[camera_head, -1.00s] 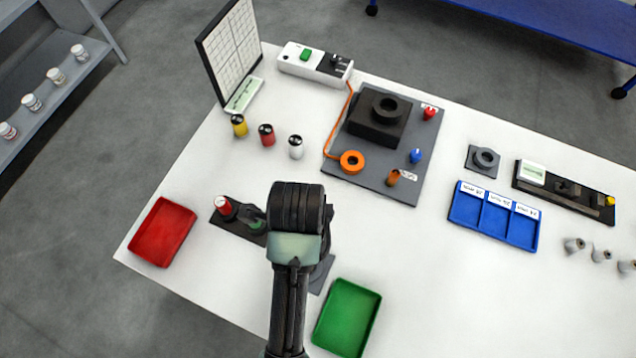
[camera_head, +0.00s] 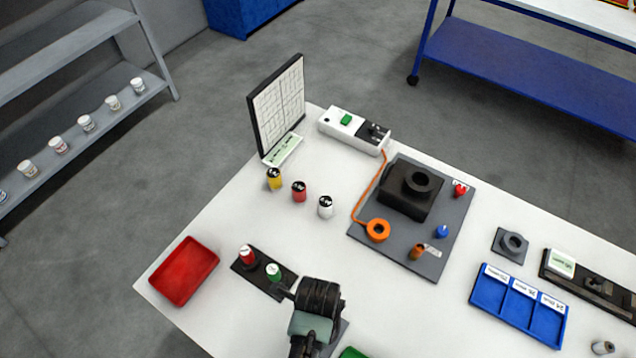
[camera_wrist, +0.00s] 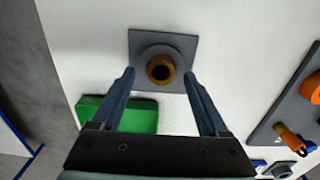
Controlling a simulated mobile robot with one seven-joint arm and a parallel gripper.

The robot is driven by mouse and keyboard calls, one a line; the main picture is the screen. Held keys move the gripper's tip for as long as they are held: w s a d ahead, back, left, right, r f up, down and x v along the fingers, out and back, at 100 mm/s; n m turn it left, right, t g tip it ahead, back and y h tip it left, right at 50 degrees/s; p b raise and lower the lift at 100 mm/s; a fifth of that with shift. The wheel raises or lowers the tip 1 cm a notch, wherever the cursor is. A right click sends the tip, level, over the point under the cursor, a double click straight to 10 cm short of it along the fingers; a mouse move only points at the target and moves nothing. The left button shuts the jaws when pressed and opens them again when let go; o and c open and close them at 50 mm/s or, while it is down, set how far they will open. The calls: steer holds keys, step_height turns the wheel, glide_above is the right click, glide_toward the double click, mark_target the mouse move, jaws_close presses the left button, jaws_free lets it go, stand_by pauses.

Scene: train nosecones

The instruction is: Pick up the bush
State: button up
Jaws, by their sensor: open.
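The bush is a bronze-brown ring with a dark bore (camera_wrist: 160,68), seated in a round grey holder on a square grey plate (camera_wrist: 146,40) in the wrist view. My gripper (camera_wrist: 158,74) is open, with one finger on each side of the holder in the picture. Nothing is held between the fingers, and I cannot tell their height above the bush. In the head view my wrist (camera_head: 318,302) hides the fingers and the bush; only an edge of the grey plate shows beside it.
A green tray (camera_wrist: 141,115) lies close to the holder. A dark stand with red (camera_head: 247,255) and green (camera_head: 274,272) pieces is left of my wrist, beyond it a red tray (camera_head: 184,271). A grey fixture board (camera_head: 400,238) stands farther back. White table between is clear.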

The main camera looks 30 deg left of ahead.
steer(key=shift+w+f, duration=0.1)
steer(key=shift+f, duration=0.8)
jaws_close()
